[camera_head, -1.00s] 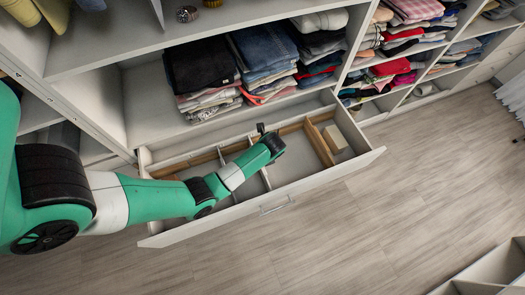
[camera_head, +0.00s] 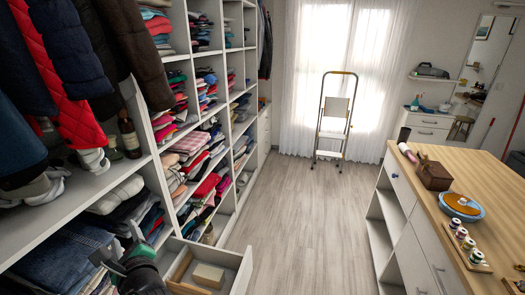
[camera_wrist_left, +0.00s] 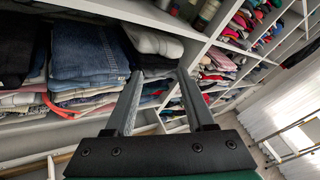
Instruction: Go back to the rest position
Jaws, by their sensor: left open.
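My left gripper (camera_head: 110,262) shows at the lower left of the head view, beside the folded clothes on the shelf and left of the open drawer. In the left wrist view its two fingers (camera_wrist_left: 160,76) are spread apart with nothing between them. They point toward the shelf with folded jeans (camera_wrist_left: 88,55). The open drawer (camera_head: 240,268) holds a pale box (camera_head: 208,275) in a wooden-edged compartment. The rest of the drawer is hidden or out of frame. My right gripper is in neither view.
Cubby shelves with folded clothes (camera_head: 205,185) line the left side. The floor (camera_head: 290,225) between is clear back to a stepladder (camera_head: 335,115).

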